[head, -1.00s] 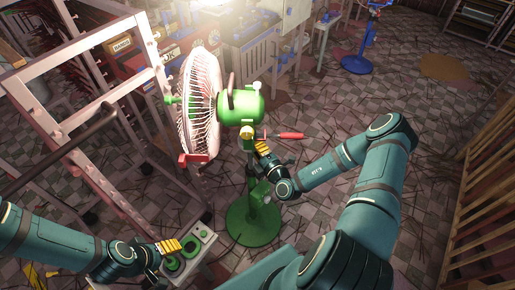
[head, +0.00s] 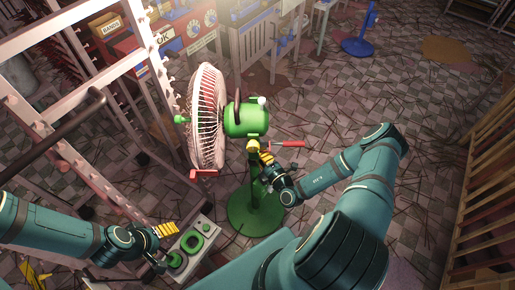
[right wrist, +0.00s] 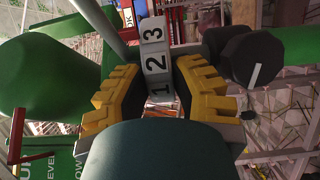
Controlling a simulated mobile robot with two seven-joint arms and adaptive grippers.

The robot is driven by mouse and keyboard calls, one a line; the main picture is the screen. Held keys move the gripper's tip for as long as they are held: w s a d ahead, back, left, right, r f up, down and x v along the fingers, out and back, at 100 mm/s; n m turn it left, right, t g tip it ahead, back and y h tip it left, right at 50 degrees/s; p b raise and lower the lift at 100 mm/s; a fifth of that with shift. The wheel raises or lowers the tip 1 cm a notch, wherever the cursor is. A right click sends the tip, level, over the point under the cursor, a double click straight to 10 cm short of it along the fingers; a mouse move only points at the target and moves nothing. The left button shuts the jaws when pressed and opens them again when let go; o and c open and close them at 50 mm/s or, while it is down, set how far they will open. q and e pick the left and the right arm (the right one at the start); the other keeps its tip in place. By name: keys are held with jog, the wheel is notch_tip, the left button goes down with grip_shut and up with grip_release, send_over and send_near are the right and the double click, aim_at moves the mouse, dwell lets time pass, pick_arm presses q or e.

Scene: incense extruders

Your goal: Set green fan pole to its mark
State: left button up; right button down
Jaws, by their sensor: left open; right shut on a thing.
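The green fan (head: 245,118) stands upright on its round green base (head: 256,210), its white wire cage facing left. Its green pole (head: 257,190) rises from the base, partly hidden by my right gripper. My right gripper (head: 262,160) is just below the fan head, shut on the upper pole. In the right wrist view, a grey strip (right wrist: 155,60) with the numerals 1, 2 and 3 shows between its yellow fingers (right wrist: 157,95). A black knob with a white line (right wrist: 250,60) is beside it. My left gripper (head: 172,238) is open, well left of the pole.
A grey box with green rings (head: 208,228) is close to my left gripper. A red-handled part (head: 287,143) juts right beside my right gripper. A pale metal rack (head: 85,140) stands left, a wooden slatted frame (head: 485,180) right. A blue stand (head: 360,42) is far back. Floor right of the fan is open.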

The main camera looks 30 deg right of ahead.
jog(key=shift+s+f, duration=0.15)
jog(key=shift+f, duration=0.2)
jog(key=c, duration=0.8)
grip_release()
jog(key=s, duration=1.2)
jog(key=shift+r, duration=0.15)
